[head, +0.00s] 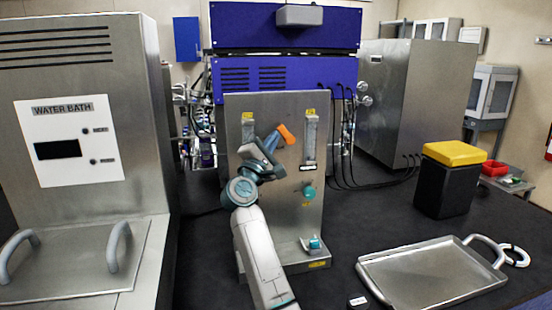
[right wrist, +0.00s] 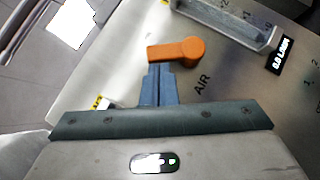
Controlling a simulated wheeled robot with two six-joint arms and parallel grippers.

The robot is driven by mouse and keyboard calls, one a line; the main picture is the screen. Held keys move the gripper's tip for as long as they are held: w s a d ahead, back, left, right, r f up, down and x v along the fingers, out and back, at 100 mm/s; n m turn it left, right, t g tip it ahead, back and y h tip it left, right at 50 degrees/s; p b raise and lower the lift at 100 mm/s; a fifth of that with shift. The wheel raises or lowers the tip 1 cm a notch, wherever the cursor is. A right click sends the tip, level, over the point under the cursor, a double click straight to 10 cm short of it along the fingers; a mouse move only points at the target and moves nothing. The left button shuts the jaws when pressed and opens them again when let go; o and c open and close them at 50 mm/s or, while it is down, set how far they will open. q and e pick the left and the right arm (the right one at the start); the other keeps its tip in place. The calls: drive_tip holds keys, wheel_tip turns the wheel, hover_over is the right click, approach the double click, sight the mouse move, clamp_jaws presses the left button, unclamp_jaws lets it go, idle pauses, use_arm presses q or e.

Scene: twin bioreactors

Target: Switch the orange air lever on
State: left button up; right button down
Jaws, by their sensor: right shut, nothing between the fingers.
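The orange air lever (head: 286,134) is on the upper part of the upright metal panel (head: 258,105). In the right wrist view the orange lever (right wrist: 176,52) lies across the picture, its round hub to the right, near the printed word AIR. My right gripper (head: 273,140) is shut and empty, its blue fingertips close to the lever in the head view. In the right wrist view the shut fingertips (right wrist: 158,72) are just below the lever; I cannot tell whether they touch it. The gripper hides part of the panel. My left gripper is not in view.
A flow gauge (head: 310,138) stands right of the lever, with a teal knob (head: 309,192) below it. A water bath (head: 80,140) is at the left. A metal tray (head: 430,275) and a black bin with yellow lid (head: 447,180) are at the right.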

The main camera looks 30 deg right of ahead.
sight(281, 127)
drive_tip(key=r+m+g+y+b, duration=0.1)
drive_tip(key=m+g+b, duration=0.1)
drive_tip(key=d+r+m+g+y+b, duration=0.1)
drive_tip(key=m+b, duration=0.2)
drive_tip(key=shift+s+d+r+m+g, duration=0.1)
drive_tip(key=shift+d+r+m+g, duration=0.1)
drive_tip(key=shift+m+g, duration=0.15)
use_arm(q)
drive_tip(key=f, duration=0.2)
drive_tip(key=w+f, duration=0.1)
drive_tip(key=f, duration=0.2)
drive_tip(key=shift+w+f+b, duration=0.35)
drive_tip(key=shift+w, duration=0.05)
use_arm(e)
drive_tip(key=shift+d+r, duration=0.1)
drive_tip(key=shift+r, duration=0.2)
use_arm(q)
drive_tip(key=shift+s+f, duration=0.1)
